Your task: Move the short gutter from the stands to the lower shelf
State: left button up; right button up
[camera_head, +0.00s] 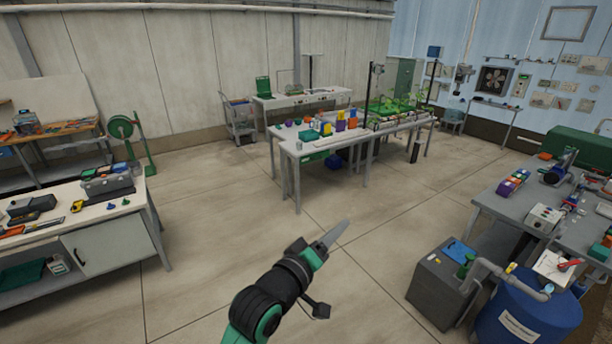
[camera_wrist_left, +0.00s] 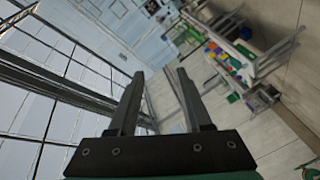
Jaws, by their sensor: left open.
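My left gripper (camera_head: 330,238) is in the lower middle of the head view, over bare floor and well apart from the tables. In the left wrist view its two fingers (camera_wrist_left: 160,80) stand apart with nothing between them. A pale, long piece (camera_head: 328,143) lies along the front of the middle table (camera_head: 290,150); it may be the short gutter, but it is too small to tell. I cannot make out the stands. A lower shelf under that table is partly hidden, with a green item (camera_head: 333,160) beneath the top. My right gripper is not in view.
A workbench (camera_head: 100,208) with tools stands at the left. A grey bench (camera_head: 490,205), a dark grey box (camera_head: 440,290) and a blue tank (camera_head: 530,315) with pipes stand at the right. The floor (camera_head: 220,220) between the benches is clear.

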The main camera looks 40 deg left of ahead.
pick_arm(q)
jog(key=s+d+r+m+t+h, duration=0.1)
jog(key=s+d+r+m+t, duration=0.2)
jog(key=r, duration=0.7)
jog(key=s+d+r+m+t, duration=0.2)
jog(key=s+d+r+m, duration=0.1)
jog(key=r, duration=0.7)
jog(key=s+d+r+m+t+h, duration=0.2)
jog(key=s+r+m+t, duration=0.3)
jog(key=s+r, duration=0.7)
jog(key=shift+s+d+r+m+h, duration=0.45)
jog(key=shift+d+m, duration=0.2)
jog(key=shift+m, duration=0.35)
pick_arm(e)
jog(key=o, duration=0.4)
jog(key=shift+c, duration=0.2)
pick_arm(q)
jog(key=shift+f, duration=0.15)
